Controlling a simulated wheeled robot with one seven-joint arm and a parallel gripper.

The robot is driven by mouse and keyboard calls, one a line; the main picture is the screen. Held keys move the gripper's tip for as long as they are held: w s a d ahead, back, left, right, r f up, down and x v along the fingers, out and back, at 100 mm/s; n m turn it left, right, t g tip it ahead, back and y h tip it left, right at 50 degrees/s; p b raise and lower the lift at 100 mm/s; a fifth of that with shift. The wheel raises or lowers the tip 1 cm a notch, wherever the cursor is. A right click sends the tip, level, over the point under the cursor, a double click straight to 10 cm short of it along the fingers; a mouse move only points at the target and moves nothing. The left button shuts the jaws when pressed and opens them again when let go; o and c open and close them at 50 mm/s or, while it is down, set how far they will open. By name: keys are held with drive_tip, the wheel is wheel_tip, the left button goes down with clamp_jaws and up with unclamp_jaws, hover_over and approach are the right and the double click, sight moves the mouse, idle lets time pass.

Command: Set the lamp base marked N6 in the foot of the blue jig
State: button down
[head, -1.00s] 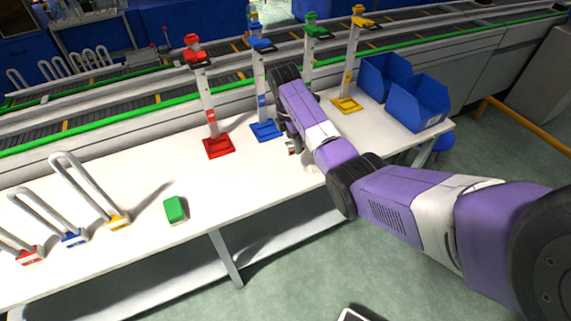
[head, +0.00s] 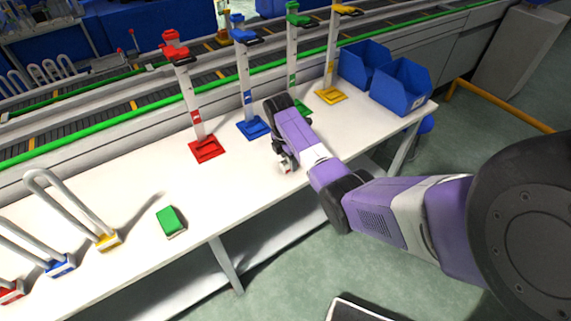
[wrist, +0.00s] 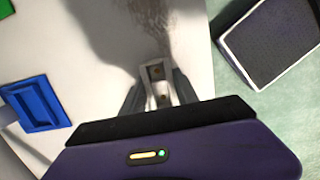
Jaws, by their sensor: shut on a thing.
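The blue jig is a white post with a blue clamp on top and a blue square foot (head: 254,127); the foot also shows at the left of the wrist view (wrist: 38,104). My gripper (head: 285,164) is over the table, in front of the blue foot and a little right of it.
Red (head: 206,149), green (head: 303,107) and yellow (head: 330,96) jig feet stand along the table. Blue bins (head: 402,88) are at the right. A green block (head: 171,222) and several looped tubes on coloured bases (head: 108,241) are at the left. The table between is clear.

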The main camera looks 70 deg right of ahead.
sight(285, 165)
drive_tip(key=shift+f, duration=0.1)
drive_tip(key=c, duration=0.9)
unclamp_jaws()
drive_tip(key=r, duration=0.4)
drive_tip(key=a+r, duration=0.1)
drive_tip(key=r, duration=0.3)
drive_tip(key=w+r, duration=0.1)
drive_tip(key=r, duration=0.3)
drive_tip(key=shift+a+r+b, duration=0.1)
drive_tip(key=shift+a+b, duration=0.15)
drive_tip(key=shift+b, duration=0.05)
